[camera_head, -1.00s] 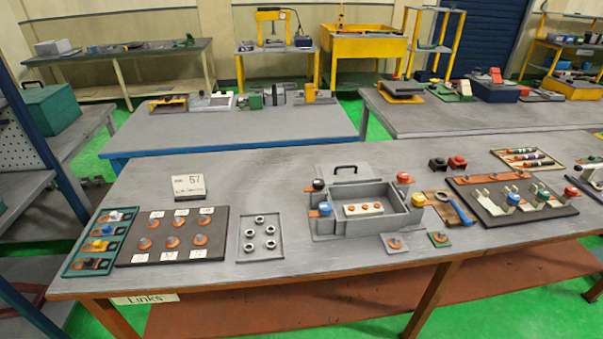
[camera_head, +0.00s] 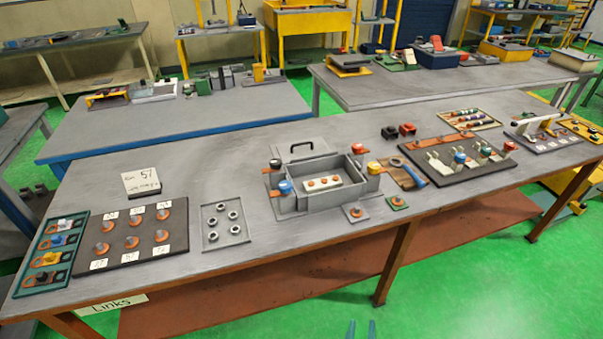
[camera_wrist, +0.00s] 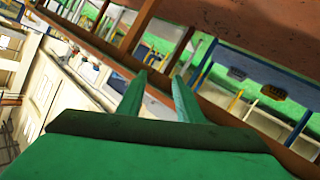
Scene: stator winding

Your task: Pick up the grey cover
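The grey cover (camera_head: 303,155) is a flat grey plate with a black handle (camera_head: 301,146). In the head view it lies at the back of the open grey box (camera_head: 330,195), near the middle of the workbench. My gripper (camera_head: 361,329) shows only as two blue-green fingertips at the bottom edge of the head view, in front of the bench and far from the cover. In the wrist view my gripper (camera_wrist: 160,78) has two green fingers standing apart with nothing between them. The cover cannot be made out in the wrist view.
The workbench (camera_head: 240,268) also carries a board of copper rings (camera_head: 133,235), a tray of nuts (camera_head: 225,222), a blue-handled tool (camera_head: 412,172) and a dark fixture board (camera_head: 460,158). Red and blue terminals stand beside the box. Green floor (camera_head: 470,285) lies open in front.

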